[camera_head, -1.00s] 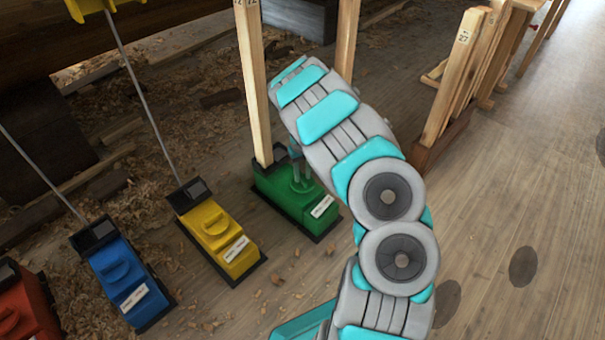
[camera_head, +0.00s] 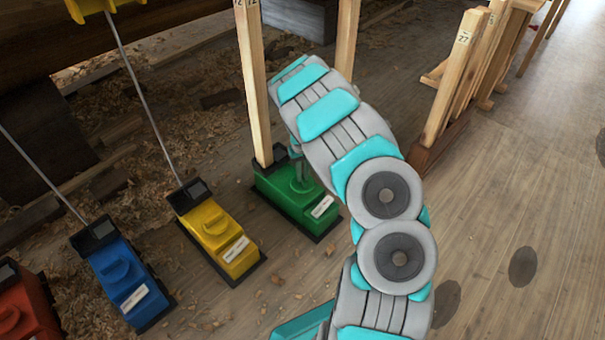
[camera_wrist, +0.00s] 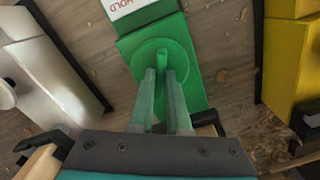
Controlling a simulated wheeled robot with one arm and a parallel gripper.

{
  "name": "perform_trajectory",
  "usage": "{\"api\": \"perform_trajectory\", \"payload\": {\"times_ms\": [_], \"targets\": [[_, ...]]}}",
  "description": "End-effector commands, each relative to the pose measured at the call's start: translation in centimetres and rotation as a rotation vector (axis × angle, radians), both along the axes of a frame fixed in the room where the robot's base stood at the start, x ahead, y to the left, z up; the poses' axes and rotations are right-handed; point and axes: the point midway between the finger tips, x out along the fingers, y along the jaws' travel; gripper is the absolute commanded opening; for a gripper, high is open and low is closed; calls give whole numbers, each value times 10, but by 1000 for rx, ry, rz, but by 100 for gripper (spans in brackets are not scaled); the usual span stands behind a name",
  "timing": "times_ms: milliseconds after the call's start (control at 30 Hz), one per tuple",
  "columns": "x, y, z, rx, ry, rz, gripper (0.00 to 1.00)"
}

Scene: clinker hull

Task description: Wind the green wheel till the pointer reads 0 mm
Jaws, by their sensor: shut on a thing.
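The green box (camera_head: 291,205) stands on the floor with a wooden post at its back end and a white label on its front end. Its green wheel (camera_wrist: 162,68) is a round disc with a raised grip bar, on top of the box in the wrist view. My gripper (camera_wrist: 163,72) points down over the wheel, its two fingers shut on the wheel's grip bar. In the head view my gripper (camera_head: 301,180) is partly hidden by my arm. The label (camera_wrist: 133,8) is cut off and partly reads "HOLD". No pointer or millimetre scale can be made out.
A yellow box (camera_head: 217,238), a blue box (camera_head: 126,277) and a red box (camera_head: 22,307) stand to the left, with rods rising from the yellow and blue ones. A white box (camera_wrist: 48,75) stands on the green box's other side. Open floor lies at the right.

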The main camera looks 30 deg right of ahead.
Motion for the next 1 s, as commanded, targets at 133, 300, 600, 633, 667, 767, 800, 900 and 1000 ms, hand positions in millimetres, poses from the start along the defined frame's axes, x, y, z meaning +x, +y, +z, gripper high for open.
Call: {"api": "perform_trajectory", "payload": {"times_ms": [133,300,600,633,667,767,800,900,1000], "targets": [[0,2,1,3,3,-78,0],[1,2,2,3,-2,-217,0],[0,1,1,2,1,-502,0],[0,1,1,2,1,-529,0],[0,1,1,2,1,-556,0],[0,1,1,1,2,-642,0],[0,1,1,2,1,-675,0],[0,1,1,1,1,-748,0],[0,1,0,1,1,-810,0]]}}
